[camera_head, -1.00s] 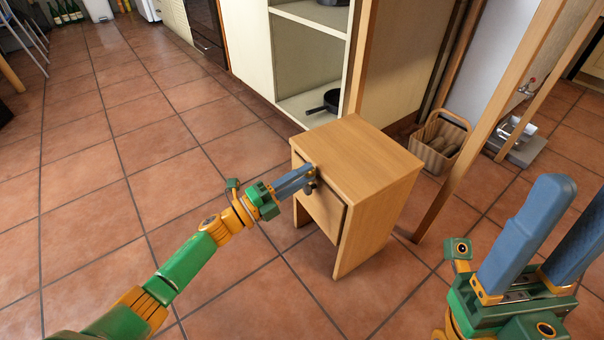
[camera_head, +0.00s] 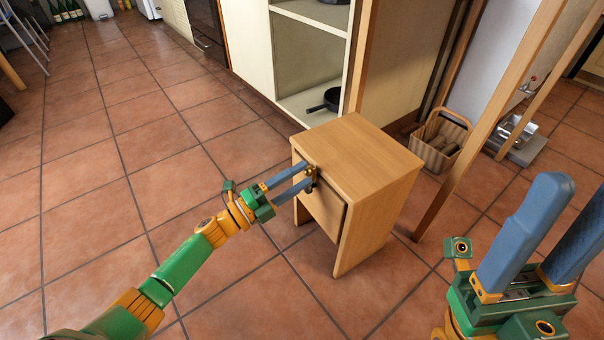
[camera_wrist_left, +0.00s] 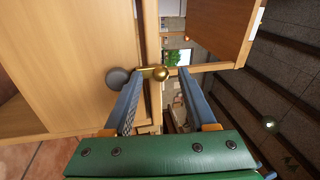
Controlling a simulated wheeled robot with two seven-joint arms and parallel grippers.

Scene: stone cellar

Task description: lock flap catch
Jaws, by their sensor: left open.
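The small wooden cabinet (camera_head: 360,155) stands on the tiles, with its front flap (camera_head: 322,212) seen at a slant and looking shut. The catch is at the flap's upper edge: a brass knob (camera_head: 313,171) with a dark knob (camera_head: 311,187) beside it. My left gripper (camera_head: 308,175) is open at the catch. In the left wrist view the brass knob (camera_wrist_left: 160,73) shows between the fingertips (camera_wrist_left: 160,71), and the dark grey knob (camera_wrist_left: 118,78) lies outside the left finger. Contact cannot be told. My right gripper (camera_head: 577,190) is open and empty in the foreground.
A shelf unit (camera_head: 310,60) with a black pan (camera_head: 328,101) stands behind the cabinet. A wooden basket (camera_head: 440,142) and slanting wooden posts (camera_head: 480,130) are to the right. The tiled floor (camera_head: 90,190) at left is clear.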

